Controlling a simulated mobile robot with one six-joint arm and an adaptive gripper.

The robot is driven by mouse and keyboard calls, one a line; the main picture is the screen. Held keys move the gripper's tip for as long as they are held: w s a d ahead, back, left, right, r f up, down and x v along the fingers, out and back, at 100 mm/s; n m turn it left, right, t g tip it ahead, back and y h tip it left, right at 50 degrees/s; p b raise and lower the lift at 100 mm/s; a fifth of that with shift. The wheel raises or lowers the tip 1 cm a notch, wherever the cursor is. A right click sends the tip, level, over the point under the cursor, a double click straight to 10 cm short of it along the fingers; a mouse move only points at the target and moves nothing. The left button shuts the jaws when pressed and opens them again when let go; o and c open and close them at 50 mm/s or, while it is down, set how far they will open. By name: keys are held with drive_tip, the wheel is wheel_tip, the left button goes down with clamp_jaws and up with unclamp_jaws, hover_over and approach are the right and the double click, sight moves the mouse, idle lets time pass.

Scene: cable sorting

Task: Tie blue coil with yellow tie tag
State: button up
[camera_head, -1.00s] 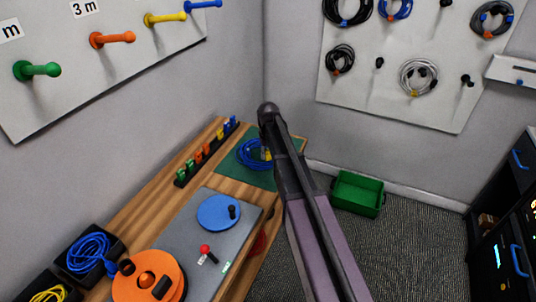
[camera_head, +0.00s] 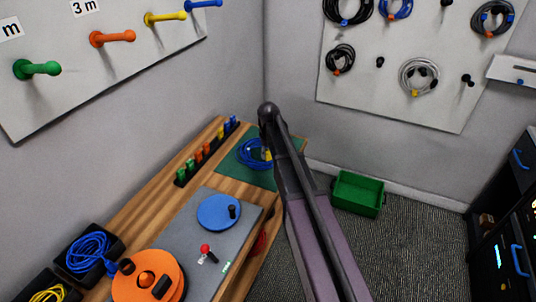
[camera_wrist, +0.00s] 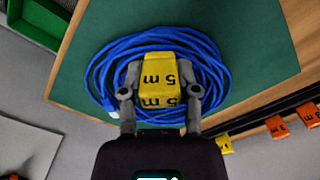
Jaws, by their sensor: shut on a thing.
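The blue coil (camera_wrist: 100,75) lies on the green mat (camera_wrist: 245,30) on the wooden bench; the coil also shows in the head view (camera_head: 250,154), partly hidden by my arm. My gripper (camera_wrist: 160,98) is shut on the yellow tie tag (camera_wrist: 164,70), which reads "5 m". The tag is over the near-middle part of the coil in the wrist view. I cannot tell whether it wraps around the strands or only sits over them. In the head view my arm hides most of the gripper.
A rack of coloured tags (camera_head: 206,152) stands along the bench's wall side. A grey plate with a blue disc (camera_head: 219,212) and an orange reel (camera_head: 148,276) is nearer. A box of blue cable (camera_head: 88,252) is at left. A green bin (camera_head: 358,194) is on the floor.

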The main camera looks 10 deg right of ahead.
drive_tip(key=shift+f+b, duration=0.55)
drive_tip(key=shift+f, duration=0.05)
idle(2.2)
drive_tip(key=o, duration=0.8)
drive_tip(key=shift+r, duration=0.15)
